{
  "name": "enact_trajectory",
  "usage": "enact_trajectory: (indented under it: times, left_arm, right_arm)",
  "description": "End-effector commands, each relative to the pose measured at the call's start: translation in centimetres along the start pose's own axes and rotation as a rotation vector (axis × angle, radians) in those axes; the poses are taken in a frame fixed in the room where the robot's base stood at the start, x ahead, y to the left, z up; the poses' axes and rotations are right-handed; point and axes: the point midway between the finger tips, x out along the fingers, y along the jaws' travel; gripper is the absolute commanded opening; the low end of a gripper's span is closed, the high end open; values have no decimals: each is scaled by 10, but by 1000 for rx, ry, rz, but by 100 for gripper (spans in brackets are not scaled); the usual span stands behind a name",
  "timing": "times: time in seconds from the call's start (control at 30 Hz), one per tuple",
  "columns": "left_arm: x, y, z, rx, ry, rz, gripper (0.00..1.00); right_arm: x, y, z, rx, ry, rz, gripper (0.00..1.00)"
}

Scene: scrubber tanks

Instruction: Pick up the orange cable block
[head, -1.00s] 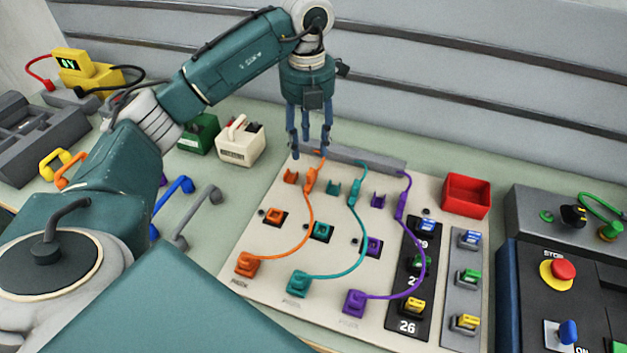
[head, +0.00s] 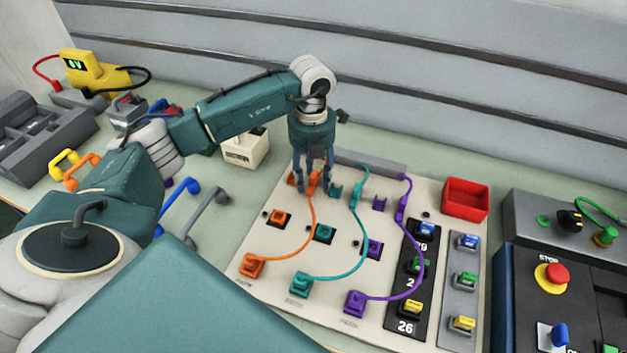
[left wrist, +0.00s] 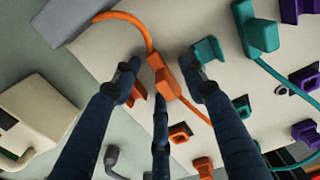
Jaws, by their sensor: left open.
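The orange cable block (head: 312,181) is at the top of the board, with an orange cable running from it down to an orange plug (head: 251,265). In the left wrist view the block (left wrist: 167,84) lies between the spread fingers. My left gripper (head: 315,188) is open, pointing down over the block, partly hiding it in the head view. One finger is to each side of the block and a third is near it in the wrist view (left wrist: 160,80). I cannot tell whether any finger touches it. My right gripper is not in view.
An orange clip (head: 292,178) sits just left of the block and a teal clip (head: 335,190) just right. Teal (head: 354,202) and purple (head: 401,207) cable blocks stand farther right. A grey bar (head: 370,164) runs behind. A red bin (head: 466,200) stands at right.

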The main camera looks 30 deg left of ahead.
Motion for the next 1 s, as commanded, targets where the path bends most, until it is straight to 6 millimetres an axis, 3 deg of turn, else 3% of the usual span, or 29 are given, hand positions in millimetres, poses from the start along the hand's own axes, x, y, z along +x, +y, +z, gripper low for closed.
enact_trajectory:
  times: [0.03, 0.23, 0.73, 0.87, 1.0]
  left_arm:
    - [0, 0, 0, 0, 0, 0, 43]
    - [0, 0, 0, 0, 0, 0, 3]
    - [-10, 0, 1, -1, -2, 0, 2]
    - [-28, 0, 2, -2, -5, -2, 2]
    - [-60, 0, 2, 0, -8, -2, 2]
  right_arm:
    - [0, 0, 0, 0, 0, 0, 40]
    - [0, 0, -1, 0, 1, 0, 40]
    - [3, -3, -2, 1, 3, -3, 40]
    - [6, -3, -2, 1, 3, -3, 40]
    - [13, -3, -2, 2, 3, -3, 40]
